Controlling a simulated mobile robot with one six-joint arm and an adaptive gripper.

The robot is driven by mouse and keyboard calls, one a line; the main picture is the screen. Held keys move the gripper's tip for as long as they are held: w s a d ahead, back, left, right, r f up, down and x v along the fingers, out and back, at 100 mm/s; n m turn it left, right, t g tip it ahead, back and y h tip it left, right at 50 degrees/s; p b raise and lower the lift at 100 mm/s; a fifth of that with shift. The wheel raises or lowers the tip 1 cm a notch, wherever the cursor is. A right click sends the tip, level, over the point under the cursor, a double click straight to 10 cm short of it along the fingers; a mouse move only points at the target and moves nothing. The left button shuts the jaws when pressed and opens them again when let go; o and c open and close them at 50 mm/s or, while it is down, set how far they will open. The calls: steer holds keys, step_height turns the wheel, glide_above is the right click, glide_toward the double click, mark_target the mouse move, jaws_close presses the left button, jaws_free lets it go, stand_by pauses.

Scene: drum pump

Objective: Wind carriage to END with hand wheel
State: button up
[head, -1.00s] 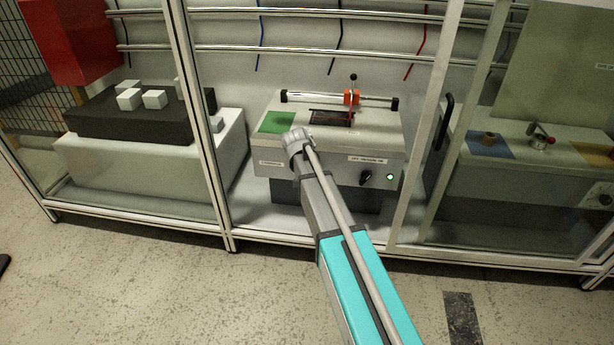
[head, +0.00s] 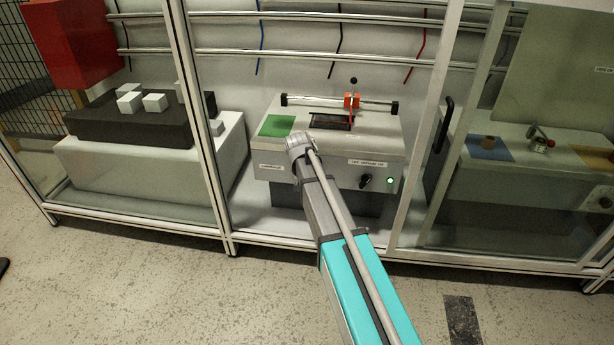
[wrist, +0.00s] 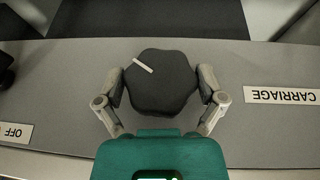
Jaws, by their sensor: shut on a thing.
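The hand wheel (wrist: 162,82), a dark lobed knob with a white index line, fills the middle of the wrist view on the machine's grey front. My gripper (wrist: 162,88) has its two fingers against the left and right sides of the wheel and is shut on it. The white line points to the upper left of the wheel in that view. A CARRIAGE label (wrist: 282,95), upside down, is to the right. In the head view, the orange-red carriage (head: 352,101) sits on the rail (head: 325,101), right of its middle. My arm hides the wheel there.
A green patch (head: 276,125) lies on the machine top. A black knob (head: 364,180) and a lit green button (head: 390,181) are on the front at right. Frame posts (head: 205,130) stand on both sides of the machine, with an open bay between them.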

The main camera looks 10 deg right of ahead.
steer(key=shift+t+y, duration=0.4)
steer(key=shift+y, duration=0.7)
steer(key=o, duration=0.8)
steer(key=shift+h, duration=0.4)
steer(key=shift+g+h, duration=0.5)
steer(key=shift+h, duration=0.5)
steer(key=p+v, duration=1.3)
steer(key=v, duration=0.1)
steer(key=s+d+f+n+g+y+b, duration=0.1)
steer(key=s, duration=0.7)
steer(key=s+d+f+n+g+y+b, duration=0.1)
steer(key=s+f, duration=0.1)
steer(key=s, duration=0.6)
steer(key=s+d+f+n+g+b, duration=0.1)
steer(key=s, duration=0.7)
steer(key=shift+d+f+n+g+y, duration=0.25)
steer(key=shift+d+n+g+y, duration=0.1)
steer(key=shift+n+g+y, duration=0.05)
